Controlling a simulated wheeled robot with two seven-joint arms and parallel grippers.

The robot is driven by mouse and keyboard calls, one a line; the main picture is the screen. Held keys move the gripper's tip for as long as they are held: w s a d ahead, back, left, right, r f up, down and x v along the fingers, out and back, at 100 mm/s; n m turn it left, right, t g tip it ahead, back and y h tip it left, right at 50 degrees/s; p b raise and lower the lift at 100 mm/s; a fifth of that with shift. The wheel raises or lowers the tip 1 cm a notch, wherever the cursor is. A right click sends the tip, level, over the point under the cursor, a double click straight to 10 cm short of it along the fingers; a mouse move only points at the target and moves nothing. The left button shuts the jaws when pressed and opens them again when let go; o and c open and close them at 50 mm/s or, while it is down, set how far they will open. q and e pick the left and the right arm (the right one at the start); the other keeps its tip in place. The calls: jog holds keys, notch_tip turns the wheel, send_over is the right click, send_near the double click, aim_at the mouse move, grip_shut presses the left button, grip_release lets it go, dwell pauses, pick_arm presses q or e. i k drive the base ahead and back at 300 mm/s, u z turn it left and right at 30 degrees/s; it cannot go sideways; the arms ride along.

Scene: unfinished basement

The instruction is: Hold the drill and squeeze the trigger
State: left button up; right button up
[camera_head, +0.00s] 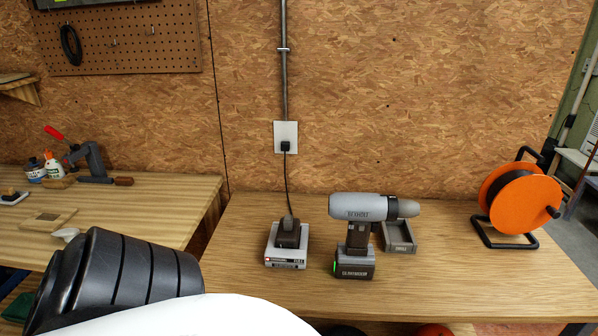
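The drill (362,213) stands upright on its battery base on the wooden workbench (480,275). The trigger is too small to make out clearly. A black and white part of my own arm fills the lower left of the view. Neither of my grippers can be seen, and nothing touches the drill.
A charger (287,247) stands left of the drill, its cord rising to a wall outlet (286,136). A small open grey tray (399,237) sits close behind the drill on the right. An orange cable reel (522,203) stands at the right. The bench front is clear.

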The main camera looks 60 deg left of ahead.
aim_at(375, 226)
jog(key=k, duration=0.25)
jog(key=u, duration=1.2)
